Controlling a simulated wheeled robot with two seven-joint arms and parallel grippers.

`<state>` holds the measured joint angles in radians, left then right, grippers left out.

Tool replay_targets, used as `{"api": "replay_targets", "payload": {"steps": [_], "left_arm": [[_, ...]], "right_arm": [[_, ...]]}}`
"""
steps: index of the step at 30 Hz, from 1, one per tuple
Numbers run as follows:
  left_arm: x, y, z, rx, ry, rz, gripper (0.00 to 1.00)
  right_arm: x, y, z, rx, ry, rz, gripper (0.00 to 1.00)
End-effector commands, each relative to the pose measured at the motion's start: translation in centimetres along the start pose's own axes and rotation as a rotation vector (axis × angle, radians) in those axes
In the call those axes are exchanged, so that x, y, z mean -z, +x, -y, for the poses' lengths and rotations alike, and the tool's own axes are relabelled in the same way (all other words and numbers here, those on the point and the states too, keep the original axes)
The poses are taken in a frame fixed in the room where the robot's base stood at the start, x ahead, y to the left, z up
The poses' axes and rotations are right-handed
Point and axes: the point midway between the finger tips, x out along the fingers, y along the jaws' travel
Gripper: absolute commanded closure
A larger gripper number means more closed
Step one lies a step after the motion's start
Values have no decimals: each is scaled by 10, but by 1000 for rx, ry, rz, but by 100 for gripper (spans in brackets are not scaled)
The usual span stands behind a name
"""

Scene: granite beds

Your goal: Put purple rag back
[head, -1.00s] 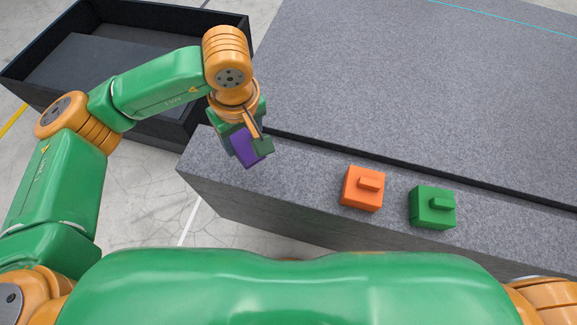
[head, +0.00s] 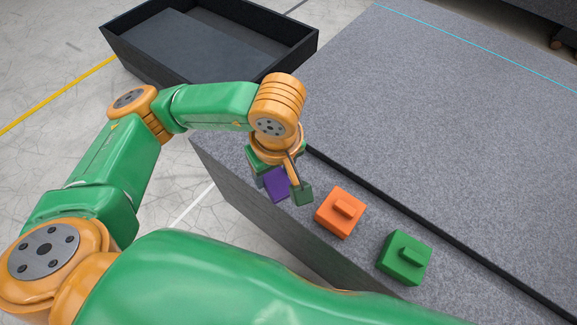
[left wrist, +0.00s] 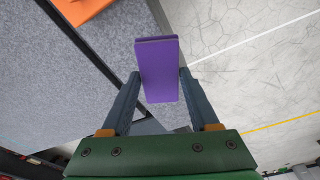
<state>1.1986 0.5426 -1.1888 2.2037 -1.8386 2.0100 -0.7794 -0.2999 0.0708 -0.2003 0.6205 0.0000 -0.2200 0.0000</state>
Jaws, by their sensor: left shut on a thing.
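The purple rag (head: 275,186) is a small folded purple block. My left gripper (head: 284,187) is shut on it, one finger on each side, near the left end of the granite ledge. In the left wrist view the rag (left wrist: 159,72) sits between the two grey fingers of the gripper (left wrist: 160,78), with the ledge's edge and the floor behind it. Part of the rag is hidden by the gripper in the head view. I cannot tell its exact height over the ledge. My right gripper is not in view.
An orange block (head: 337,218) and a green block (head: 401,263), each with a raised handle, stand on the ledge (head: 222,158) right of the rag. A dark open tray (head: 135,58) lies beyond my arm. The wide granite bed (head: 450,130) is bare.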

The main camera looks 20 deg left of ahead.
Motion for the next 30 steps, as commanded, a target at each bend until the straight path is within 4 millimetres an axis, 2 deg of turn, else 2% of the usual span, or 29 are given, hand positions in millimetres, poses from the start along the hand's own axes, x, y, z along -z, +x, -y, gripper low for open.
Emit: {"api": "replay_targets", "payload": {"steps": [1, 3, 10, 14, 27, 28, 30], "left_arm": [[2, 16, -8, 7, -5, 5, 91], [7, 33, -19, 7, -4, 3, 91], [17, 68, -43, 3, -2, 1, 91], [13, 90, -42, 3, 1, 1, 91], [12, 100, -43, -2, 1, 0, 91], [12, 98, -43, -2, 1, 0, 31], [12, 98, -43, -2, 1, 0, 12]], "right_arm": [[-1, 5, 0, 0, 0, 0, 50], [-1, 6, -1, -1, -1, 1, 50], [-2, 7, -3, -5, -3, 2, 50], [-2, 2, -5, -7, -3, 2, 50], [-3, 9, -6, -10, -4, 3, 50], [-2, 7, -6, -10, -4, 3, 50], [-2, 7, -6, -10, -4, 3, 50]]}}
